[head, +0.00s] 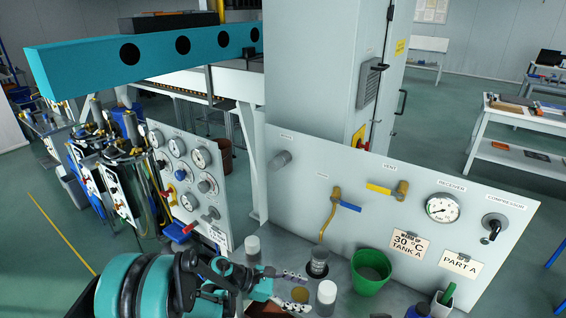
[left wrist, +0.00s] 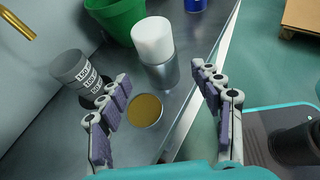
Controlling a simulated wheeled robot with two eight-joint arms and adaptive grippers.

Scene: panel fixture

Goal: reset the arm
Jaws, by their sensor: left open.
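My left gripper (head: 296,290) comes in low at the bottom of the head view, over the grey bench top. A round gold-coloured disc (left wrist: 145,111) lies on the bench below the gripper. My right gripper is in neither view.
A panel (head: 350,215) with valves and a gauge rises behind the bench. A green bucket (head: 371,272) and another white-capped canister (head: 253,246) stand near it. A second gauge panel (head: 190,185) is at left. The bench edge (left wrist: 205,85) runs right of the canister.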

